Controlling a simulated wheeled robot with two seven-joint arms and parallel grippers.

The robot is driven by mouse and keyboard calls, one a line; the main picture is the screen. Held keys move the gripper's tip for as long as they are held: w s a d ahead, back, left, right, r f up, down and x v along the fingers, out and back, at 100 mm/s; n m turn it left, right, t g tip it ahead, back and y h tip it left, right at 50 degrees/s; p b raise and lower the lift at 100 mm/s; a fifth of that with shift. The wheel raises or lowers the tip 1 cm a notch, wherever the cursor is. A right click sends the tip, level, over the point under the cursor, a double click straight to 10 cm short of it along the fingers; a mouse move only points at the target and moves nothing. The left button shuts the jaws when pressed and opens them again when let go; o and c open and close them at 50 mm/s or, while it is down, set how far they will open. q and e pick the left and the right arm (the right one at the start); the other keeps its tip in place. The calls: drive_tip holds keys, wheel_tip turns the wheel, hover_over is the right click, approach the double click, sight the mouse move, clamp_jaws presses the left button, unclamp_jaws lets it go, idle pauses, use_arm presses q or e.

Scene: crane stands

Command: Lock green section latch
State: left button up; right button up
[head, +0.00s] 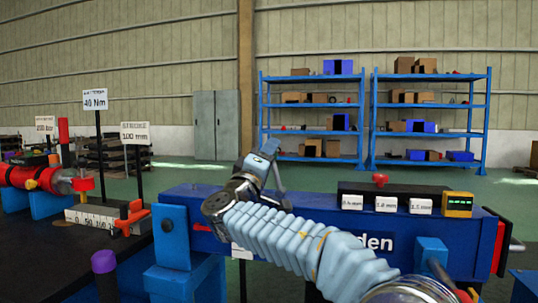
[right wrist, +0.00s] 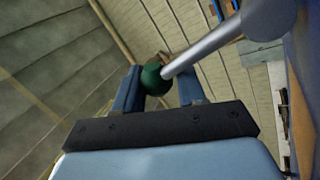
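A dark green ball knob (right wrist: 153,80) on the end of a grey metal latch rod (right wrist: 212,43) shows in the right wrist view. The knob and rod are hidden there. My left gripper is not in view.
A black rack with a red knob and white labelled blocks (head: 387,205) stands on the section, next to a yellow meter (head: 458,204). At left are a workbench (head: 45,255), a red cylinder (head: 35,178) and sign posts. Blue shelves (head: 314,115) stand far behind across open floor.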

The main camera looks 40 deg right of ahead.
drive_tip(key=o, duration=0.3)
drive_tip(key=shift+a, duration=0.1)
drive_tip(key=b+v, duration=0.3)
drive_tip(key=v, duration=1)
drive_tip(key=shift+s+a+f, duration=0.2)
drive_tip(key=shift+a, duration=0.05)
